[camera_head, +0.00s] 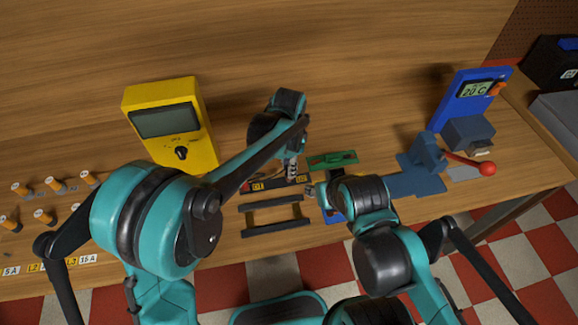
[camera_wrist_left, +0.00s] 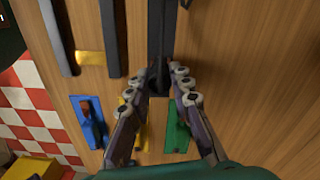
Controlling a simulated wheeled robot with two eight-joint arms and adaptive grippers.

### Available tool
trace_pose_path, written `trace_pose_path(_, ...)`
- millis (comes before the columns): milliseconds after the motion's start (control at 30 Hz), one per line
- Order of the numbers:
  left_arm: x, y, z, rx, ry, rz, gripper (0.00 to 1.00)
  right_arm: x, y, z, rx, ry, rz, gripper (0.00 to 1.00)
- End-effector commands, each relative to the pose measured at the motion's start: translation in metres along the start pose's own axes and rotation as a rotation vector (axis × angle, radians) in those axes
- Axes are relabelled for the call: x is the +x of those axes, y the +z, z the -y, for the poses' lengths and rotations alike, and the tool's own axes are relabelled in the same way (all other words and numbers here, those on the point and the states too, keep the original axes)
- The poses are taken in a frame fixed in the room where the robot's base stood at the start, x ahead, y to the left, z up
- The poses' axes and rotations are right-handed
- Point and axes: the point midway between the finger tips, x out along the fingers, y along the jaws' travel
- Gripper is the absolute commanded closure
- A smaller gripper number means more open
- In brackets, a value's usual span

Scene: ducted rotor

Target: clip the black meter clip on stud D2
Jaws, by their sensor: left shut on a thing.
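My left gripper (camera_head: 291,172) is low over the right end of a black terminal strip (camera_head: 275,184) with labels D1 and D2. In the left wrist view my left gripper (camera_wrist_left: 160,78) is shut on a small dark piece, the black meter clip (camera_wrist_left: 158,84). The strip (camera_wrist_left: 160,35) shows beyond the fingertips. Stud D2 is hidden by the gripper, so I cannot tell whether the clip touches it. The yellow meter (camera_head: 168,120) stands to the left. My right gripper (camera_head: 314,190) is just right of the strip, and its jaws are unclear.
A green plate (camera_head: 325,160) lies right of the strip; in the left wrist view a blue plate (camera_wrist_left: 83,128) also shows. A dark frame (camera_head: 275,228) is in front. A blue temperature display (camera_head: 468,98) and a red-knobbed lever (camera_head: 487,169) stand right.

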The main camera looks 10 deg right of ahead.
Motion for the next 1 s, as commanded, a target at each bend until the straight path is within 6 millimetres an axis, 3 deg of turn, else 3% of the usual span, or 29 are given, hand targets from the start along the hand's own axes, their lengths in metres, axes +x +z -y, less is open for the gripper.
trace_pose_path(667,0.018,0.000,0.000,0.000,0.000,0.000,1.00,0.011,0.008,0.000,0.000,0.000,0.000,0.60)
trace_pose_path(700,0.017,0.000,0.000,0.000,0.000,0.000,0.69,0.010,0.007,0.000,0.000,0.000,0.000,0.60)
trace_pose_path(767,0.017,0.000,0.000,0.000,0.000,0.000,0.55,0.010,0.007,0.000,0.000,0.000,0.000,0.60)
trace_pose_path(1000,0.017,0.000,0.000,0.000,0.000,0.000,0.55,0.010,0.007,0.000,0.000,0.000,0.000,0.60)
